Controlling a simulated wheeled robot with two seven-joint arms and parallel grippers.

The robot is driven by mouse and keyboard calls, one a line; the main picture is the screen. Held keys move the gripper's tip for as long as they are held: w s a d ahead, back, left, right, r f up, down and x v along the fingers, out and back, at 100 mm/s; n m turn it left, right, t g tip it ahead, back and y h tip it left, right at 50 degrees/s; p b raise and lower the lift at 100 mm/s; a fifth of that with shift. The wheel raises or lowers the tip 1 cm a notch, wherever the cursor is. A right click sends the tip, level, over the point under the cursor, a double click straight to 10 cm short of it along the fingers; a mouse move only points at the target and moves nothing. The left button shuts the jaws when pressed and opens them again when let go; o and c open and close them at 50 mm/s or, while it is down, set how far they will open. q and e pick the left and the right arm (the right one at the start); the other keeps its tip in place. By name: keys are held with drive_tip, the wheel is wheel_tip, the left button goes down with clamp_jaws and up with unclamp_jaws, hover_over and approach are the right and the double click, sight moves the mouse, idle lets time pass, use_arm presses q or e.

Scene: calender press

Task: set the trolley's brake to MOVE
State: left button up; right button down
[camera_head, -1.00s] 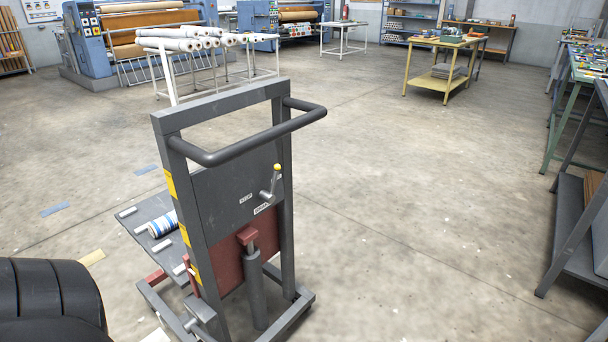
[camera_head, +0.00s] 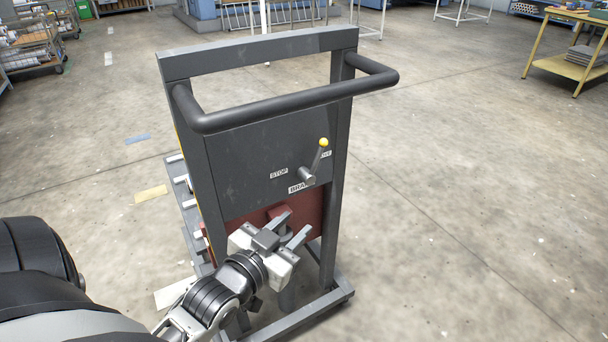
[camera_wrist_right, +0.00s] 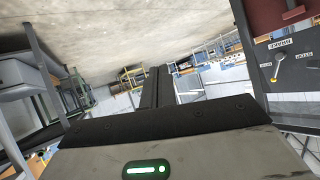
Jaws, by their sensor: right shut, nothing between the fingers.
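The trolley (camera_head: 258,46) stands upright in front of me, its dark panel (camera_head: 240,165) towards me. The brake lever (camera_head: 315,160) has a yellow knob (camera_head: 323,142). It points up and slightly right, partly over the MOVE label (camera_head: 327,154); the STOP label (camera_head: 279,174) is to its left and the BRAKE label (camera_head: 301,187) below. My left gripper (camera_head: 296,226) is open and empty, below the lever and apart from it. In the right wrist view, my right gripper (camera_wrist_right: 160,74) is shut and empty; the lever (camera_wrist_right: 278,68) shows upside down at right.
The trolley's handle bar (camera_head: 300,100) juts towards me above the panel. A yellow table (camera_head: 562,65) stands far right, and wire carts (camera_head: 28,45) far left. The floor (camera_head: 480,200) right of the trolley is clear.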

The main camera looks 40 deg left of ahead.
sight(316, 160)
use_arm(q)
drive_tip(key=shift+t+y, duration=0.7)
drive_tip(key=shift+y, duration=0.1)
drive_tip(key=w+a, duration=0.2)
drive_tip(key=w, duration=0.3)
drive_tip(key=w+a+r, duration=0.1)
drive_tip(key=w+a, duration=0.1)
drive_tip(key=w, duration=0.3)
drive_tip(key=w+a+r+b, duration=0.1)
drive_tip(key=w+a, duration=0.1)
drive_tip(key=w, duration=0.3)
drive_tip(key=shift+w+a+r, duration=0.1)
drive_tip(key=shift+w+r, duration=0.15)
drive_tip(key=shift+w, duration=0.1)
clamp_jaws()
